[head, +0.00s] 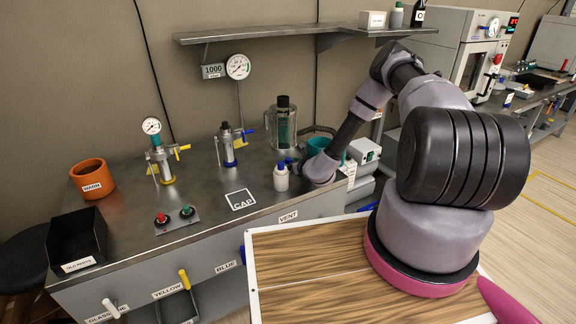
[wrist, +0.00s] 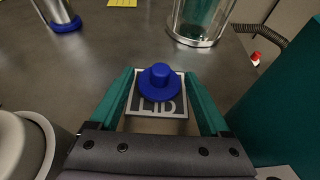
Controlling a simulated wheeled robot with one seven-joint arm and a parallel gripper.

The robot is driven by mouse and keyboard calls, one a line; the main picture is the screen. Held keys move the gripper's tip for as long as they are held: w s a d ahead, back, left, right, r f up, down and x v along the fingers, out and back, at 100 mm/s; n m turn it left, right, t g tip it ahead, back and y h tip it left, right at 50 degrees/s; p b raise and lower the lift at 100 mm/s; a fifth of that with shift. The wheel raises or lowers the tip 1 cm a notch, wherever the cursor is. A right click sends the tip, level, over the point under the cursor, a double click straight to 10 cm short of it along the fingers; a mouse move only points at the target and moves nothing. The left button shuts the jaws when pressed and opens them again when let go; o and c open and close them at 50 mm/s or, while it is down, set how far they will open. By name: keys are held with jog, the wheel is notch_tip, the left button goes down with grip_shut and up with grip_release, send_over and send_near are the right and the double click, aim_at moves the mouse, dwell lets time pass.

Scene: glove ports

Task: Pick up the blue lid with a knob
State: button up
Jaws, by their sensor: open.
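The blue lid with a knob (wrist: 160,88) sits knob up on a white-bordered square marked LID (wrist: 140,103) in the wrist view. My gripper (wrist: 160,74) is open, with one teal finger on each side of the lid and a visible gap between each finger and its brim. The height of the fingertips above the bench is hard to tell. In the head view my gripper (head: 299,167) is low over the bench, behind and right of a white bottle (head: 281,181); the lid is hard to make out there.
A glass vessel (wrist: 200,30) stands beyond the lid. A teal container (wrist: 285,110) is close on the right, and a rounded white object (wrist: 20,145) is close on the left. A blue-based metal cylinder (wrist: 58,14) stands at the far left. Bare bench (wrist: 95,65) lies left of the lid.

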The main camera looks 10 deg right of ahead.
jog(key=c, duration=1.2)
